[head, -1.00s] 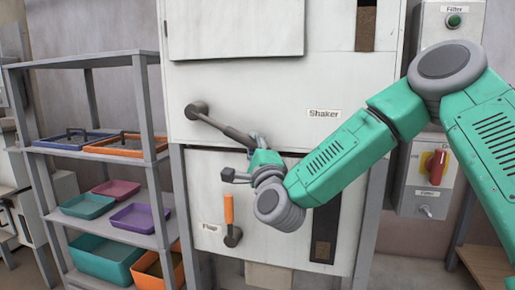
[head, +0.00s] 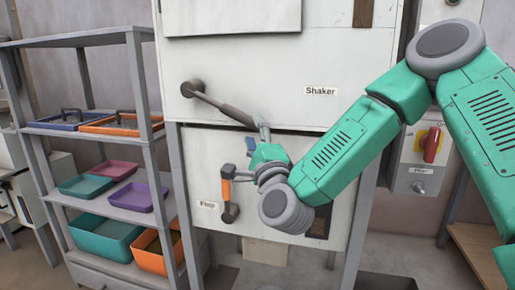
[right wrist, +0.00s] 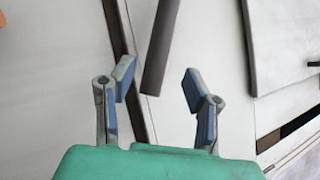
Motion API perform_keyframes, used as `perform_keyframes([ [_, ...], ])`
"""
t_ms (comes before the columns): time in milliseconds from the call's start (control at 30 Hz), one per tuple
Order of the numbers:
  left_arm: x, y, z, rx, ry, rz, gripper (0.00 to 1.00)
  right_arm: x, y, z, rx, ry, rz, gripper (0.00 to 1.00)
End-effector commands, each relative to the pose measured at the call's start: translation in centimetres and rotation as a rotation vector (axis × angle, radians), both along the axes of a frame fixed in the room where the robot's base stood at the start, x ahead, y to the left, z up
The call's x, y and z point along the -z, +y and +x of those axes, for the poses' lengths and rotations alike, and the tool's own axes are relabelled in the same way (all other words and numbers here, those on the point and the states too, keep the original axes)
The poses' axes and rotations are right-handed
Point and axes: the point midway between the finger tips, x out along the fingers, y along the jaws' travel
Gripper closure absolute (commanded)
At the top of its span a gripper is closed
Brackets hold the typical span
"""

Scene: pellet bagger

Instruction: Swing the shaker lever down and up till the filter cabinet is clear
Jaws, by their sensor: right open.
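The shaker lever (head: 222,104) slants down to the right from its round pivot on the white cabinet (head: 270,65), left of the "Shaker" label. My right gripper (head: 257,137) is open at the lever's lower end. In the right wrist view the dark lever grip (right wrist: 163,45) reaches between the two spread fingers of the gripper (right wrist: 158,80), with gaps on both sides. A narrow brown strip (head: 363,12) shows at the cabinet's top right, cut off by the picture edge. My left gripper is out of view.
The orange-handled flap lever (head: 227,188) stands just below my right gripper, close to it. A grey shelf (head: 90,40) with several coloured trays stands left. A box with a red knob (head: 432,145) is on the right, beyond my arm.

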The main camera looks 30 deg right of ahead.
Motion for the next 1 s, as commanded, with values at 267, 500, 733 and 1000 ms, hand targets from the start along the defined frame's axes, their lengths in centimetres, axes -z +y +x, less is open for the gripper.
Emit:
perform_keyframes([
  [267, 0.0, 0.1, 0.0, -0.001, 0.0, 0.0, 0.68, 1.7, 2.3, -4.4, -0.009, 0.002, -0.007, 0.57],
  [500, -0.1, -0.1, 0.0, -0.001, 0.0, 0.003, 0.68, 2.2, 2.4, -5.5, -0.006, -0.002, -0.003, 0.57],
  [733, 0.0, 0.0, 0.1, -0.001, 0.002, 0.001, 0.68, 2.1, 2.5, -5.5, -0.007, -0.001, -0.004, 0.57],
  [1000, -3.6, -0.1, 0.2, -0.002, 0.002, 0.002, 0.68, -1.6, -2.8, -4.9, -0.056, 0.062, 0.085, 0.57],
])
